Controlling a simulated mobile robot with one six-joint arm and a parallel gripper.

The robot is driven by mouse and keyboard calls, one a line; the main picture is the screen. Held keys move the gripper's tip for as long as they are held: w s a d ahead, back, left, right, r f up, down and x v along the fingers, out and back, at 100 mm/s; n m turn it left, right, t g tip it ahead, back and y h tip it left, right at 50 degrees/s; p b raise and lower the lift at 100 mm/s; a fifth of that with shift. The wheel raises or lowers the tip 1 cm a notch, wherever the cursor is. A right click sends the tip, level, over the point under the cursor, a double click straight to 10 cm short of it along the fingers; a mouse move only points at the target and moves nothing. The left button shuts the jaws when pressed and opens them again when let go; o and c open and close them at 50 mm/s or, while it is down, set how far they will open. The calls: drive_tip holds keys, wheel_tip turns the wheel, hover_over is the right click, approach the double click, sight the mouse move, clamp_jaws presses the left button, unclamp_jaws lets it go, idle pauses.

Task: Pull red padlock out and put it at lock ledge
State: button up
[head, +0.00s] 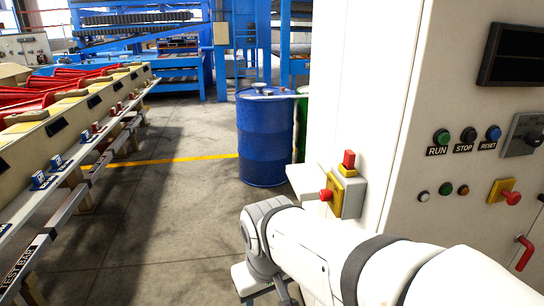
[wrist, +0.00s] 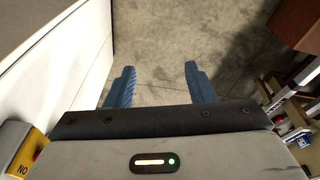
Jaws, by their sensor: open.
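A small red block-shaped piece (head: 349,158), which looks like the red padlock, stands upright in a yellow base on top of a grey and yellow switch box (head: 346,192) on the cabinet's side. A pale ledge (head: 306,182), perhaps the lock ledge, juts out left of this box. My gripper (wrist: 160,85) is open and empty, its blue fingers pointing at the bare floor. In the head view my arm hides most of it, low in front of the box. In the wrist view a yellow box (wrist: 33,153) with a bit of red shows at the lower left edge.
The white cabinet (head: 400,130) with its buttons fills the right. A blue drum (head: 265,140) stands behind the ledge. A long bench (head: 66,160) with blue and red pieces runs along the left. The floor (head: 170,215) between is clear.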

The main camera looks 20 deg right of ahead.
drive_tip(key=shift+o, duration=0.6)
drive_tip(key=w+d+r+n+g+h+p, duration=0.3)
drive_tip(key=d, duration=0.5)
drive_tip(key=shift+d+n, duration=0.2)
drive_tip(key=shift+n, duration=0.1)
drive_tip(key=n+g+h+p, duration=0.3)
drive_tip(key=n+h+p, duration=0.7)
drive_tip(key=h, duration=0.4)
approach(346, 153)
drive_tip(key=d+n+b, duration=0.1)
drive_tip(key=d+b, duration=0.1)
drive_tip(key=d, duration=0.1)
drive_tip(key=p+x, duration=0.1)
drive_tip(key=x, duration=0.1)
drive_tip(key=p+x, duration=0.1)
drive_tip(key=x, duration=0.1)
drive_tip(key=p+x, duration=0.1)
drive_tip(key=x, duration=0.2)
drive_tip(key=shift+s, duration=0.35)
drive_tip(key=shift+s+d, duration=0.1)
drive_tip(key=shift+d, duration=0.3)
drive_tip(key=shift+f, duration=0.1)
drive_tip(key=c, duration=1.1)
